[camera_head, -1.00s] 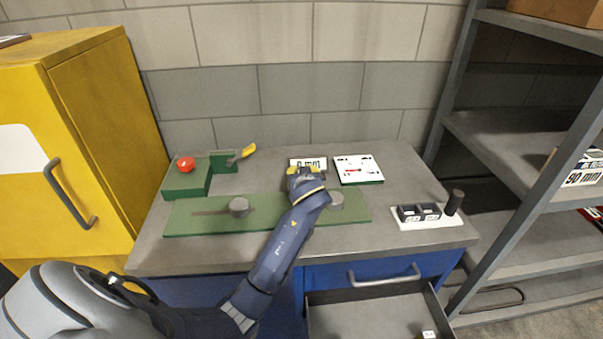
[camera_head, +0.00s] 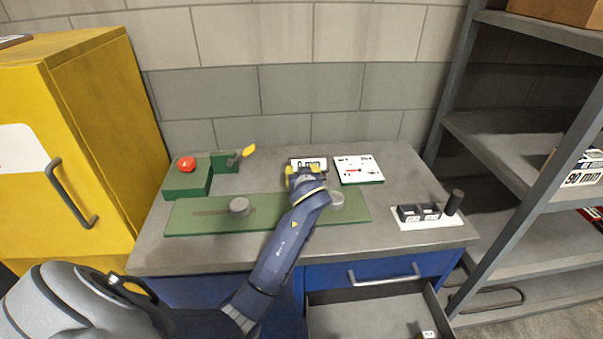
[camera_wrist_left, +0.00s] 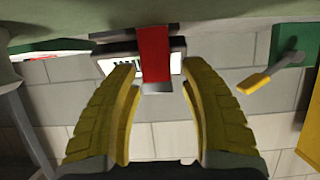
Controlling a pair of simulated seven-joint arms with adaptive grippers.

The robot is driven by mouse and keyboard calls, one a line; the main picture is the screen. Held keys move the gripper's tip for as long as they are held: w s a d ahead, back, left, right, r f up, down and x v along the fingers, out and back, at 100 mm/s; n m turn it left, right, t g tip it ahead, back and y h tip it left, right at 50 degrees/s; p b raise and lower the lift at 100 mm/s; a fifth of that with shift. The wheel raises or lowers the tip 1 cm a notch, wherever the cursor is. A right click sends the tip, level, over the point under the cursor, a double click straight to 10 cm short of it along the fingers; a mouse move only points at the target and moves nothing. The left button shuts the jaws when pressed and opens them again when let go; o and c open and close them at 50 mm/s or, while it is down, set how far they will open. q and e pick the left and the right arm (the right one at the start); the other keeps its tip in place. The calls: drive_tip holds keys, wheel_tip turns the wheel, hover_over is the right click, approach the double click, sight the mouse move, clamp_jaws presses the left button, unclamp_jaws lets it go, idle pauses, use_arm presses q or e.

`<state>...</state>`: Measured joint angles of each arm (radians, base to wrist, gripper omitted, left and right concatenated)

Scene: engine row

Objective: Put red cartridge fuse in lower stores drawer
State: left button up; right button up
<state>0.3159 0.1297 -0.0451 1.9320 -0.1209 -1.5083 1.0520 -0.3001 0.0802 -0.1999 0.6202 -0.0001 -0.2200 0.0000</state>
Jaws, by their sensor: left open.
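My left gripper (camera_head: 303,178) is over the back middle of the bench in the head view. In the left wrist view its yellow fingers (camera_wrist_left: 159,72) are open, one on each side of a red block-like piece, likely the red cartridge fuse (camera_wrist_left: 155,55). I cannot tell whether the fingers touch it. The fuse is in front of a white, dark-edged plate (camera_wrist_left: 115,62); the gripper hides it in the head view. An open grey drawer (camera_head: 335,318), apparently the lower one, is pulled out below a shut blue drawer (camera_head: 330,275). My right gripper is not in view.
A green board (camera_head: 185,222) with round grey knobs lies before the gripper. A green box with a red button (camera_head: 186,163), a white panel (camera_head: 358,168) and a black block set (camera_head: 419,212) stand around. A yellow cabinet (camera_head: 110,130) is left, grey shelving (camera_head: 530,160) right.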

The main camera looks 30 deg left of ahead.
use_arm(q)
drive_tip(key=shift+d+f, duration=0.15)
drive_tip(key=shift+f, duration=0.3)
drive_tip(key=shift+s+d+r, duration=0.15)
drive_tip(key=shift+d, duration=0.1)
drive_tip(key=v, duration=1)
drive_tip(key=shift+s+a+r, duration=0.1)
drive_tip(key=shift+r, duration=0.35)
drive_tip(key=shift+o, duration=0.9)
drive_tip(key=shift+s+d+r, duration=0.25)
drive_tip(key=shift+s+d, duration=0.05)
drive_tip(key=shift+s, duration=0.1)
